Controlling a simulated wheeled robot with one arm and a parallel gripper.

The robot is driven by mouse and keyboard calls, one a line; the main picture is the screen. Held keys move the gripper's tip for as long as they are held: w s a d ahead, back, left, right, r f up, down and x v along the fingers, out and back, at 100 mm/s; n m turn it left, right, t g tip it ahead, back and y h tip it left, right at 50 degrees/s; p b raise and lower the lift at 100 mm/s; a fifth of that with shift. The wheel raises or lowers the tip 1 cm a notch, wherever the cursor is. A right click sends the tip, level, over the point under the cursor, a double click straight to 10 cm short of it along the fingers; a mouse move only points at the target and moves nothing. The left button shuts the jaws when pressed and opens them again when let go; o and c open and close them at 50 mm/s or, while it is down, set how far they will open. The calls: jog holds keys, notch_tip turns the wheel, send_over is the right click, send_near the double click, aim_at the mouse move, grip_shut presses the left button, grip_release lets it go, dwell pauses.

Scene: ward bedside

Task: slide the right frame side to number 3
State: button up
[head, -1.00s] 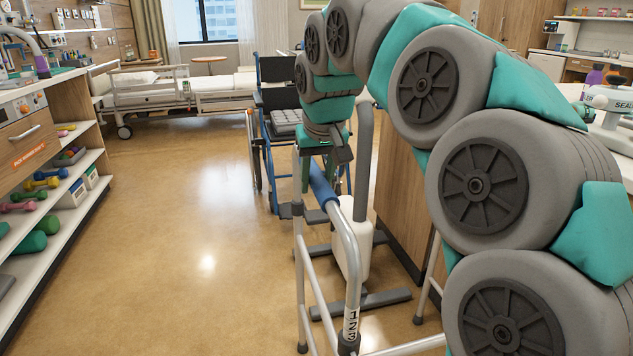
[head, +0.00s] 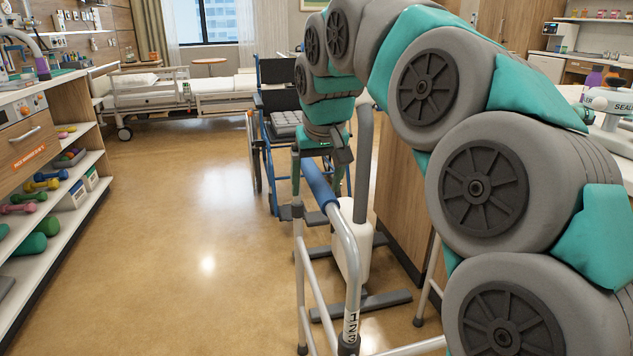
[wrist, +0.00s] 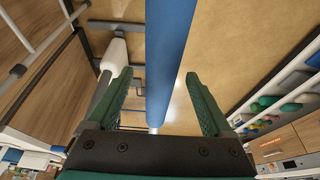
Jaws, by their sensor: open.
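A metal walking frame stands on the floor in the head view. Its near side rail (head: 351,265) carries a blue grip (head: 320,188) at the top. A white label with the numbers 1, 2, 3 (head: 350,326) is low on that side's tube. My gripper (head: 316,180) is at the far end of the blue grip, pointing down, with its green fingers apart. In the wrist view the blue grip (wrist: 170,60) runs between the open fingers of my gripper (wrist: 158,85), with gaps on both sides. I cannot tell which number the side is set at.
A wheelchair (head: 283,125) stands behind the frame, and a bed (head: 165,92) is at the back. A shelf unit with dumbbells (head: 45,184) lines the left. A wooden cabinet (head: 398,195) is close on the right. The floor (head: 190,240) at the left middle is clear.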

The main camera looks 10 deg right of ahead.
jog(key=shift+p+v, duration=1.3)
jog(key=shift+v, duration=2.15)
jog(key=shift+f, duration=0.1)
